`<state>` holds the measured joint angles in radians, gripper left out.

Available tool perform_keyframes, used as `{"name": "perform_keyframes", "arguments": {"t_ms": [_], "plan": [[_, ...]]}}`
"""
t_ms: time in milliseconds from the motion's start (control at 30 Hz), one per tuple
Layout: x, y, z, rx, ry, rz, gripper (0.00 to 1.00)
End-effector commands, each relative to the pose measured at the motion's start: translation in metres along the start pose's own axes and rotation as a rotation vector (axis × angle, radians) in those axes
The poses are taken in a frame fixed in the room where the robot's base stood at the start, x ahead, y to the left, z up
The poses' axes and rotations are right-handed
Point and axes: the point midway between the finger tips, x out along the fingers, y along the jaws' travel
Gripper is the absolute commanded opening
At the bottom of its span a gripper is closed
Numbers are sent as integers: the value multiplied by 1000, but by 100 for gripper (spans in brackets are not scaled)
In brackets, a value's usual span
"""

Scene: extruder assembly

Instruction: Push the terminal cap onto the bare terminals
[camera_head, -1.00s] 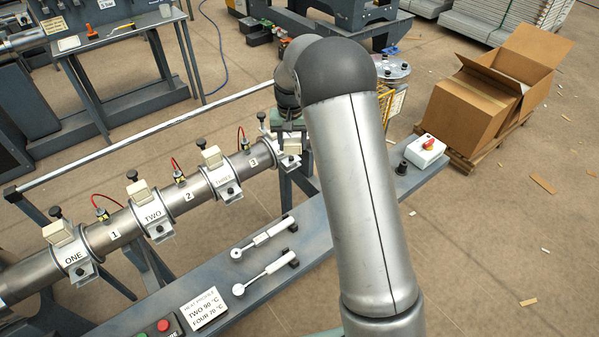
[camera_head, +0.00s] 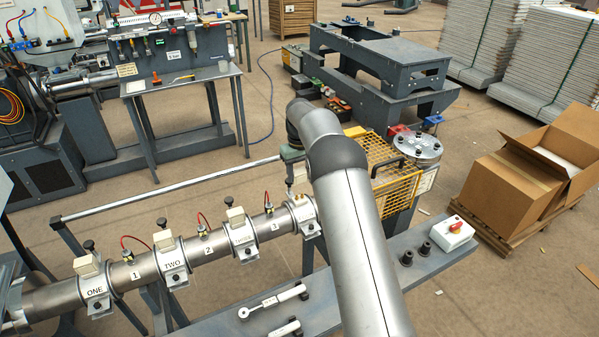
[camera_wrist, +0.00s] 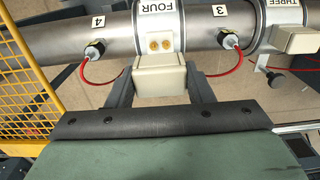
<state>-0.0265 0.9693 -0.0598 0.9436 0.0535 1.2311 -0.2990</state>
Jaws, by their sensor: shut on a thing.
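In the wrist view my gripper (camera_wrist: 160,88) is shut on a cream terminal cap (camera_wrist: 160,75), one finger on each side of it. The bare terminals (camera_wrist: 160,44) are two round brass-coloured studs on the band marked FOUR (camera_wrist: 160,12). The cap is just below the terminals in the picture and leaves both uncovered; I cannot tell whether it touches the band. In the head view band FOUR (camera_head: 303,212) is at the right end of the barrel, with the terminals on top. My gripper is beside it there, mostly hidden by my arm.
Bands ONE, TWO and THREE (camera_head: 241,239) carry cream caps. Red-wired sensors (camera_wrist: 232,39) stand on both sides of band FOUR. A yellow mesh guard (camera_wrist: 25,85) is at the left of the wrist view. A bench (camera_head: 420,255) with two torque tools runs in front of the barrel.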

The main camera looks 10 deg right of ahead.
Motion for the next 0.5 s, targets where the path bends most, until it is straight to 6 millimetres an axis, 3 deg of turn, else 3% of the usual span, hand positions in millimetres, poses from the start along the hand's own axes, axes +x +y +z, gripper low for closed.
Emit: {"name": "perform_keyframes", "arguments": {"t_ms": [500], "plan": [[41,0,0,1,-1,0,24]]}}
